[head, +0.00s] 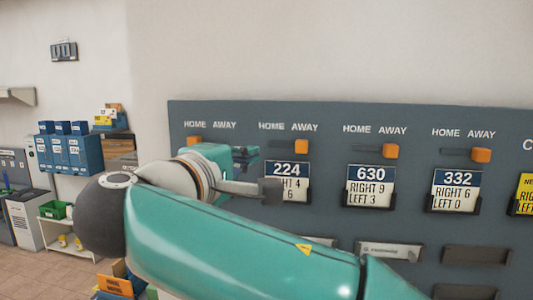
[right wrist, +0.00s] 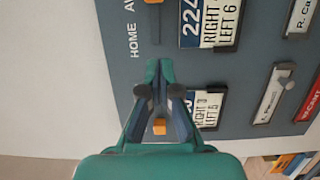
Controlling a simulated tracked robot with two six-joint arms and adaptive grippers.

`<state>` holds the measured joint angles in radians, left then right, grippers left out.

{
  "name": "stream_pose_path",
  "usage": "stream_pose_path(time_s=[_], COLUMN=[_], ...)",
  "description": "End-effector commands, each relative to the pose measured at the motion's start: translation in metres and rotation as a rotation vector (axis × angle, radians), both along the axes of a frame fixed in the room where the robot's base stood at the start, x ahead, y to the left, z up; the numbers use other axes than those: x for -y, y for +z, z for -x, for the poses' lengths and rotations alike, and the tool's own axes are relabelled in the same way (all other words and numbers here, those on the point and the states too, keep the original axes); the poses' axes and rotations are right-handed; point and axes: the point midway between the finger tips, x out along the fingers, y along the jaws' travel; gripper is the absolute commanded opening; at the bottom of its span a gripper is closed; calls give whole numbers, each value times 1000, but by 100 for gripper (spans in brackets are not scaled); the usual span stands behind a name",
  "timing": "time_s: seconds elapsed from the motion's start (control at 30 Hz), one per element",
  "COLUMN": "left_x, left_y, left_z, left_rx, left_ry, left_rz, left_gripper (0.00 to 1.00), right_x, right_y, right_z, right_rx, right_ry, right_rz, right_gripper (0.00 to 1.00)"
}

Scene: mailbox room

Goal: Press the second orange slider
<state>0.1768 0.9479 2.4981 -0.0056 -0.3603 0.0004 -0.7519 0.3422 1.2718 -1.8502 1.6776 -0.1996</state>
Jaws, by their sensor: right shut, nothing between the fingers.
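The second orange slider (head: 301,146) is at the AWAY end of its slot, above the 224 card (head: 287,170). In the right wrist view the second orange slider (right wrist: 153,2) shows only at the top edge. My right gripper (head: 250,156) is shut and empty in front of the grey panel, left of that slider and apart from it. In the right wrist view the gripper (right wrist: 159,68) points along the slider row. The first orange slider (head: 194,141) is at the HOME side, partly behind my gripper; it also shows between my finger links (right wrist: 159,126). My left gripper is not in view.
More orange sliders are right, above the 630 card (head: 370,174) and the 332 card (head: 457,178); both are at AWAY. Card holders stick out below the sliders. My right arm covers the panel's lower left. Blue boxes (head: 72,153) stand at the left wall.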

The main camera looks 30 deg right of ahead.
Motion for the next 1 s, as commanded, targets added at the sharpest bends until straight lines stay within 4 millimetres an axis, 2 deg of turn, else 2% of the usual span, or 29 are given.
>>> stream_pose_path(time_s=[0.1, 0.3, 1.0], left_x=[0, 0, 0], left_y=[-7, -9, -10], left_z=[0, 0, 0], left_rx=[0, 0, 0], left_ry=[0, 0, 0], left_rz=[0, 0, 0], left_gripper=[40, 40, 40], right_x=[-21, -40, -43], right_y=[-1, 0, 0], right_z=[14, 29, 33], right_rx=[3, 1, 1], right_ry=[3, 0, -5], right_rz=[-1, 0, -1], right_gripper=[0, 0, 0])
